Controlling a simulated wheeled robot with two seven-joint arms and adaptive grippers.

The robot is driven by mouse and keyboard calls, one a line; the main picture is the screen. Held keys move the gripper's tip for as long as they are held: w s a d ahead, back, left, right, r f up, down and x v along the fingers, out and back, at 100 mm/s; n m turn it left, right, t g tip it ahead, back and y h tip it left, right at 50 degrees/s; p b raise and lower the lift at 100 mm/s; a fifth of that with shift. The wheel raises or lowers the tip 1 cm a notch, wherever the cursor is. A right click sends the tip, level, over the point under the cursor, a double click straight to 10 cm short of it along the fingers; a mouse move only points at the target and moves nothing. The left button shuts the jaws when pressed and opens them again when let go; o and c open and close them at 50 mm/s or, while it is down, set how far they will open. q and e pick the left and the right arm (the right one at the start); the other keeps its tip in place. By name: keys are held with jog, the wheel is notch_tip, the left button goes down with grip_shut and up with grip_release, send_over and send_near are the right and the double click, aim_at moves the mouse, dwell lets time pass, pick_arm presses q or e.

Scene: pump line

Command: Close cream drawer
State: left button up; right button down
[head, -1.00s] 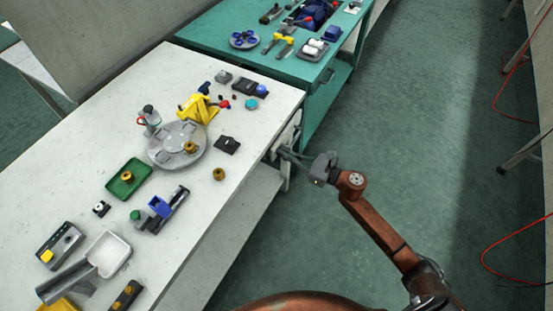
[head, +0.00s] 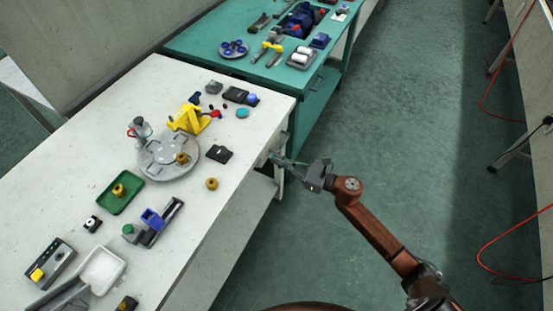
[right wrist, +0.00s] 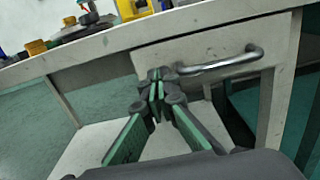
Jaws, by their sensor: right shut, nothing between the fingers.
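The cream drawer (right wrist: 205,52) is under the top of the white table, with its pale front facing my right gripper. In the right wrist view its front looks about level with the table's edge; a small gap cannot be ruled out. A curved metal handle (right wrist: 232,62) is on the front. My right gripper (right wrist: 158,78) is shut and empty, its fingertips at the lower left of the drawer front, left of the handle. Whether they touch it is not clear. In the head view the right gripper (head: 280,160) is beside the table's right side. My left gripper is not in view.
The white table (head: 225,205) carries a grey round plate (head: 160,165), a green tray (head: 113,205), a yellow fixture (head: 190,118) and small parts. A teal bench (head: 200,45) stands behind. The floor right of my right arm is open; red cables lie farther right.

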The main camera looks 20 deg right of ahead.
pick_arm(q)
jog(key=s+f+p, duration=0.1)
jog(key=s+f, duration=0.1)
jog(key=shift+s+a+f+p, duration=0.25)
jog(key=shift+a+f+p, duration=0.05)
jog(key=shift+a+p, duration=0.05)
pick_arm(e)
jog(key=v, duration=1.1)
jog(key=shift+s+d, duration=0.2)
